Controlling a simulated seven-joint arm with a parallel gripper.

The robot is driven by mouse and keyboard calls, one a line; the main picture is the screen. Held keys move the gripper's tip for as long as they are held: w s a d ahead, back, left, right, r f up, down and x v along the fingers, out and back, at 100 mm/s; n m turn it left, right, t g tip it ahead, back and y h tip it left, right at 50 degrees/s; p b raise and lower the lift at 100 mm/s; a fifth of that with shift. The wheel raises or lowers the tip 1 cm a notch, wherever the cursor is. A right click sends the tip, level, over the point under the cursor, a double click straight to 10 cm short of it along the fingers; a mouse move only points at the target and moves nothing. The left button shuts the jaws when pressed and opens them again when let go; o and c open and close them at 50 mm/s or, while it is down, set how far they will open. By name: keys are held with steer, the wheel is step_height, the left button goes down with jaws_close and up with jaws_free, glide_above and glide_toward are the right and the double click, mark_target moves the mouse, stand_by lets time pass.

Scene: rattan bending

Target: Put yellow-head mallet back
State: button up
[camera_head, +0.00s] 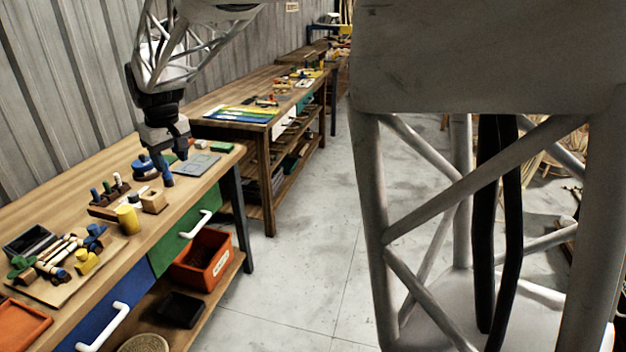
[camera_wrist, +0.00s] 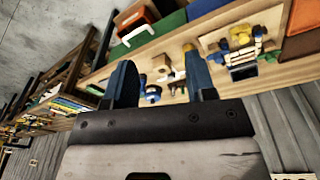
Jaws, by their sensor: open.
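On a tan board (camera_head: 40,290) at the near left of the bench lie several mallets with pale handles and green, yellow and blue heads. A yellow head (camera_head: 86,262) is at the board's right side; which handle belongs to it is hard to tell. In the wrist view, yellow pieces (camera_wrist: 240,36) show on the board at the upper right, too small to tell apart. My gripper (camera_head: 176,166) is open and empty above the far part of the bench, well away from the board. Its two blue fingers spread apart in the wrist view (camera_wrist: 160,80).
A yellow cylinder (camera_head: 127,218), a wooden block (camera_head: 153,201), a small rack of pegs (camera_head: 110,196) and a grey plate (camera_head: 196,166) stand on the bench. An orange tray (camera_head: 18,326) is at the near left. An orange bin (camera_head: 203,262) is on the shelf below.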

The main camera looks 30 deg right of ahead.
steer(key=s+d+r+m, duration=0.1)
steer(key=s+d, duration=0.3)
steer(key=s, duration=0.6)
steer(key=s+d+m, duration=0.1)
steer(key=s+d, duration=0.3)
steer(key=s, duration=0.5)
steer(key=s+d+f+m, duration=0.1)
steer(key=s+d+f, duration=0.1)
steer(key=s, duration=0.8)
steer(key=s+d+f+m+t, duration=0.1)
steer(key=s+f, duration=0.3)
steer(key=s, duration=0.6)
steer(key=shift+s+d+f+m+h, duration=0.15)
steer(key=shift+s+d+m+h, duration=0.3)
steer(key=shift+d, duration=0.35)
steer(key=shift+w, duration=0.15)
